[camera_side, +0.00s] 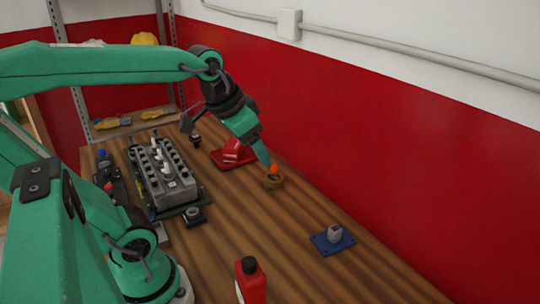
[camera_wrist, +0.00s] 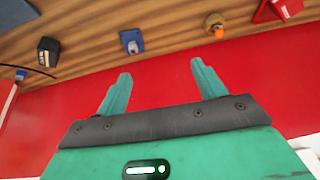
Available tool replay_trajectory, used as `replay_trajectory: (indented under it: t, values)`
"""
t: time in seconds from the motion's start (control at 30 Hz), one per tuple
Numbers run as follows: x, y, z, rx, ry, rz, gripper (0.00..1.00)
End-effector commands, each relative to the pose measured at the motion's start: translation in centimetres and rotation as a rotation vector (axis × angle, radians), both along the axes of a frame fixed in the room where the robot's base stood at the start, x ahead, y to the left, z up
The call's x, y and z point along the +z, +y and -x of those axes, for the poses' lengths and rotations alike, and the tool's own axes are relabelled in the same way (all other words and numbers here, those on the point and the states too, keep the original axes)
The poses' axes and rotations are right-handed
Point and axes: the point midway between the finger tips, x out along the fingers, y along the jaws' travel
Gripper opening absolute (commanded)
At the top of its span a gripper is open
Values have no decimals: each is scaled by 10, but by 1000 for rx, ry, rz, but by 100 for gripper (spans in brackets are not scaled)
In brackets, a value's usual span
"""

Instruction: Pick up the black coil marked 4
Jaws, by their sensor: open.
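My gripper (camera_wrist: 160,68) is open and empty. Its two teal fingers are spread apart in the wrist view, with red wall behind them. In the side view it hangs over the far right part of the bench, to the right of the engine block. No marking 4 is readable in either view, so I cannot tell which dark part is the coil. A small black block (camera_side: 193,215) sits at the engine's near right corner. Another small dark part with a pale top (camera_side: 195,140) stands beyond the engine's far right side.
The grey engine block (camera_side: 165,177) stands at left. A red stand (camera_side: 234,153), a round brown piece with an orange top (camera_side: 274,181) and a blue plate (camera_side: 332,241) lie rightward. A red bottle (camera_side: 250,283) stands near front. A black box (camera_wrist: 47,50) shows in the wrist view.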

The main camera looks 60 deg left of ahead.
Motion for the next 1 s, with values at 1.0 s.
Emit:
replay_trajectory:
  t: [1.0]
  values:
    - [-5, 258, -144, 64, 195, -103, 70]
